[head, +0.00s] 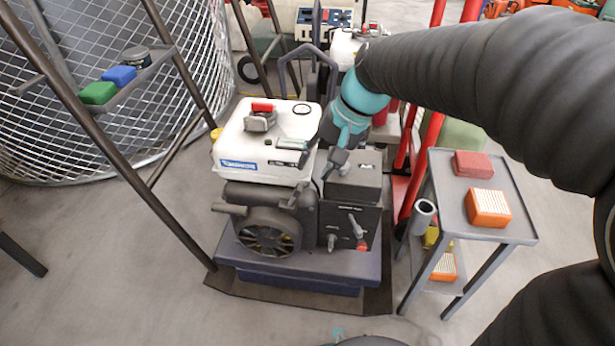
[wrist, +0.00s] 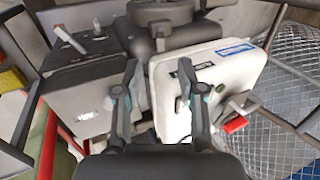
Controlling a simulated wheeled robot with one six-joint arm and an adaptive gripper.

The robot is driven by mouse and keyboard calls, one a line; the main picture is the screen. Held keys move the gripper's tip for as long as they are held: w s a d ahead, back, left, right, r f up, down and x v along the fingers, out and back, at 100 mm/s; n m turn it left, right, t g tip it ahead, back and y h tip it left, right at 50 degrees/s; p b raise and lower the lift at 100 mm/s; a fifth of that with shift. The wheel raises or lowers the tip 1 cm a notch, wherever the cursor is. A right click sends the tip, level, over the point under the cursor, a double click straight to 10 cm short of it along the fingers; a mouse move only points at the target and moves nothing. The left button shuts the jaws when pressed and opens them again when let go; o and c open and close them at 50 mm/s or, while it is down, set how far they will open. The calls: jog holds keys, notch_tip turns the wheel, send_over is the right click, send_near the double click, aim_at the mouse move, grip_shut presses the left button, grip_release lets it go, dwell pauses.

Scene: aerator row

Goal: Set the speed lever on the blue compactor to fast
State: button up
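The compactor (head: 325,265) stands in the middle of the head view, with a dark blue base, a white tank (head: 240,150) and a dark engine. Its dark front panel (head: 345,212) carries a grey lever (head: 356,227), a smaller lever (head: 332,242) below left, and a red knob (head: 362,246). I cannot read which is the speed lever or its setting. In the wrist view the panel's levers (wrist: 68,37) show at the upper left. My gripper (head: 325,153) is above the machine, between tank and grey box, above and behind the panel. Its fingers (wrist: 160,95) are apart and empty.
A grey side table (head: 515,215) with red and orange blocks stands close on the right. A brown slanted frame (head: 130,170) and wire-mesh cage (head: 60,140) stand on the left. Red posts (head: 425,150) rise behind the table. The floor in front is clear.

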jog(key=shift+v, duration=2.25)
jog(key=s+d+f+n+t+h+p, duration=0.1)
jog(key=s+d+f+t+h+p, duration=0.15)
jog(key=s+d, duration=0.4)
jog(key=s+d+r+t+h+p, duration=0.2)
jog(key=s+d+r+p, duration=0.5)
jog(key=d, duration=0.3)
jog(key=shift+s+r+t, duration=0.35)
jog(key=shift+s+r, duration=0.3)
jog(key=shift+r, duration=0.1)
